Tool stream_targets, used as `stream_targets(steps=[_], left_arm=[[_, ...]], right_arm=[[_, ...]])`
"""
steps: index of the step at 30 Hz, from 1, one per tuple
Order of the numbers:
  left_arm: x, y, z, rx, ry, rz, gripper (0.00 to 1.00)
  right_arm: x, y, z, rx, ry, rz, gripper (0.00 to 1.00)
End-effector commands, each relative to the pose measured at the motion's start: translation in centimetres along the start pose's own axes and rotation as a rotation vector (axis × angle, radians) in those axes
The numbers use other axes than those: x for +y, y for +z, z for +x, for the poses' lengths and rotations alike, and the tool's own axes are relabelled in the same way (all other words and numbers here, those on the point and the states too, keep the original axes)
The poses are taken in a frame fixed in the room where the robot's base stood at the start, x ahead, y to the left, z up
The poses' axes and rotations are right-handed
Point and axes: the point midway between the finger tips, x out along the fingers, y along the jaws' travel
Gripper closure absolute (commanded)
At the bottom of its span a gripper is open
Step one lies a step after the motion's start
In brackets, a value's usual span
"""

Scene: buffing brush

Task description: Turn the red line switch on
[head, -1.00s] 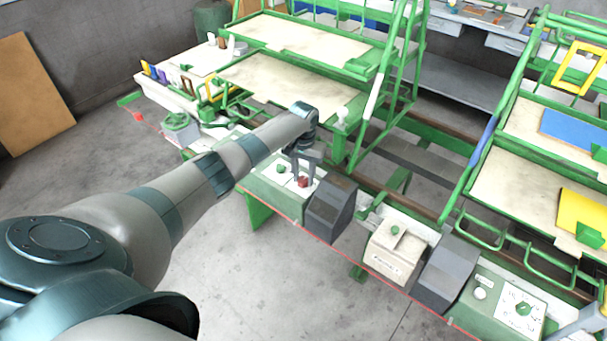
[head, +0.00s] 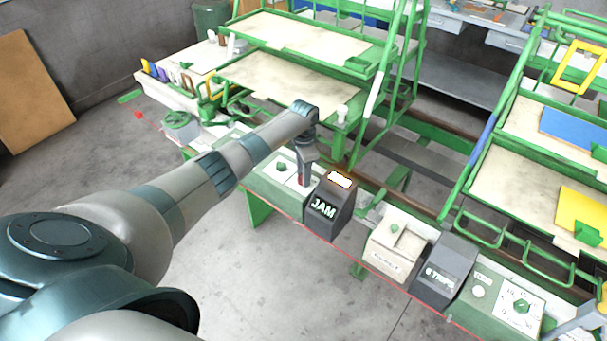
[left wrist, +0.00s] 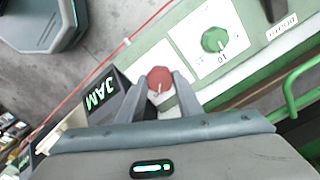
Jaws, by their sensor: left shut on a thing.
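The red line switch (left wrist: 160,79) is a round red knob with a pale mark, on a white plate. In the left wrist view it sits between the two fingers of my left gripper (left wrist: 168,92), which is shut on it. In the head view my left gripper (head: 304,178) reaches down to the panel, and only a bit of red shows there. The dark box beside it carries a lit "JAM" sign (head: 324,208), also visible in the left wrist view (left wrist: 97,95).
A green knob (left wrist: 214,40) sits on a white plate close to the switch. Along the panel are a cream box (head: 392,252), another lit dark box (head: 443,272) and a dial panel (head: 503,306). Green rack frames (head: 385,100) stand behind. Grey floor is open in front.

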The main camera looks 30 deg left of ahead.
Motion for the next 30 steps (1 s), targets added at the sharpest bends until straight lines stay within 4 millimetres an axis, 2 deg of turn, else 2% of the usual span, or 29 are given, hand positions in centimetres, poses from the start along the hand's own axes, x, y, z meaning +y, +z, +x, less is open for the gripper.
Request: stream_targets(steps=[18, 19, 21, 30], left_arm=[[-0.06, -0.10, -0.13, 0.003, -0.001, 0.056, 0.90], [-0.06, -0.09, -0.13, 0.003, -0.001, 0.056, 0.61], [-0.06, -0.08, -0.12, 0.002, -0.001, 0.056, 0.49], [-0.03, -0.04, -0.09, 0.001, -0.001, 0.055, 0.49]], right_arm=[[0.03, 0.00, 0.02, 0.000, 0.000, 0.000, 1.00], [0.03, 0.00, 0.02, 0.000, 0.000, 0.000, 1.00], [0.03, 0.00, 0.02, 0.000, 0.000, 0.000, 1.00], [0.03, 0.00, 0.04, 0.000, 0.000, 0.000, 1.00]])
